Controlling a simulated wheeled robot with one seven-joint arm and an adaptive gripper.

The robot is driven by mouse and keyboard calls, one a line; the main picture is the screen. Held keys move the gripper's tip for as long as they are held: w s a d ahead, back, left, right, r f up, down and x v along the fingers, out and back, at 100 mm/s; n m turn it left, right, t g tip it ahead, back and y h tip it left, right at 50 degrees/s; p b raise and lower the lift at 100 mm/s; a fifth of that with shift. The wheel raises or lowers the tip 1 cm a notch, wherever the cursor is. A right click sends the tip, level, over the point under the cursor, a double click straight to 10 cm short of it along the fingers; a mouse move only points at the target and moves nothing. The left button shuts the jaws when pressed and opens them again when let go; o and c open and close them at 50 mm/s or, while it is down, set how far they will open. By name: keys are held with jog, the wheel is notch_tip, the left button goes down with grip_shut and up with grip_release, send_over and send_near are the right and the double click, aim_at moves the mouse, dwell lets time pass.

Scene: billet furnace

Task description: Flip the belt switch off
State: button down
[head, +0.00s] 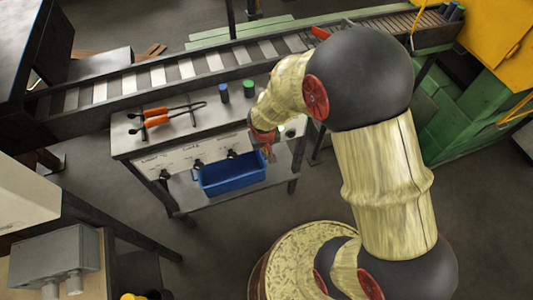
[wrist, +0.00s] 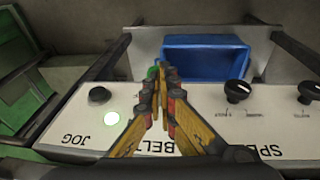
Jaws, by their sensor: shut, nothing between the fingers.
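In the wrist view a pale control panel (wrist: 75,112) carries the labels JOG, BELT and SPE..., the last partly covered. My gripper (wrist: 158,78) is shut and empty, and its fingers reach over the panel above the BELT label (wrist: 153,147). The belt switch itself is not clearly visible; the fingers cover that spot. A small green patch (wrist: 152,72) shows at the fingertips, and I cannot tell what it belongs to. In the head view my gripper (head: 268,150) is at the right part of the panel front (head: 180,158). Contact cannot be told.
A lit round button (wrist: 99,96) is above JOG. Black knobs (wrist: 237,90) (wrist: 306,92) stand to the right. A blue bin (head: 232,173) sits on the shelf below. Orange-handled tongs (head: 157,119) and two small cylinders (head: 224,93) lie or stand on the bench top. A roller conveyor (head: 140,80) runs behind.

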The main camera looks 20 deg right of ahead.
jog(key=shift+s+f+b, duration=0.25)
jog(key=shift+f+b, duration=0.55)
jog(key=shift+b, duration=0.3)
jog(key=shift+s+f+b, duration=0.25)
jog(key=shift+f+b, duration=0.55)
jog(key=shift+b, duration=0.3)
jog(key=shift+f, duration=0.1)
